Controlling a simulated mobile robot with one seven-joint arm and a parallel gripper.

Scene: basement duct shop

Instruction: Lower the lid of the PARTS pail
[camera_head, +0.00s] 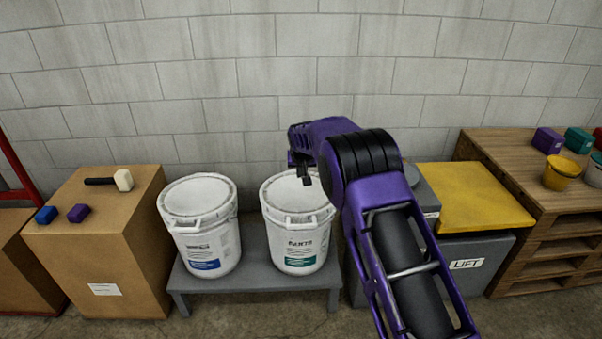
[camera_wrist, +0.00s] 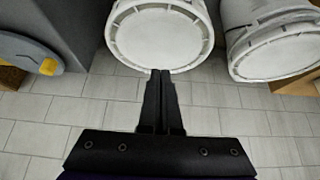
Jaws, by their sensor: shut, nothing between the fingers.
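The PARTS pail (camera_head: 299,245) is white with a green patch on its label and stands on the right part of a low grey bench. Its white lid (camera_head: 283,194) looks flat across the top, level with the rim; my gripper partly covers its far side. The lid also fills the top middle of the wrist view (camera_wrist: 160,38). My gripper (camera_head: 305,180) is shut and empty over the lid. In the wrist view its fingertips (camera_wrist: 160,73) overlap the lid's wall-side edge; whether they touch it I cannot tell.
A similar lidded white pail (camera_head: 205,240) with a blue patch stands to the left on the bench (camera_head: 255,262). A cardboard box (camera_head: 110,255) holds a mallet and two small blocks. A grey LIFT bin (camera_head: 480,250) with a yellow top and a wooden pallet stack (camera_head: 555,245) stand right. A block wall is behind.

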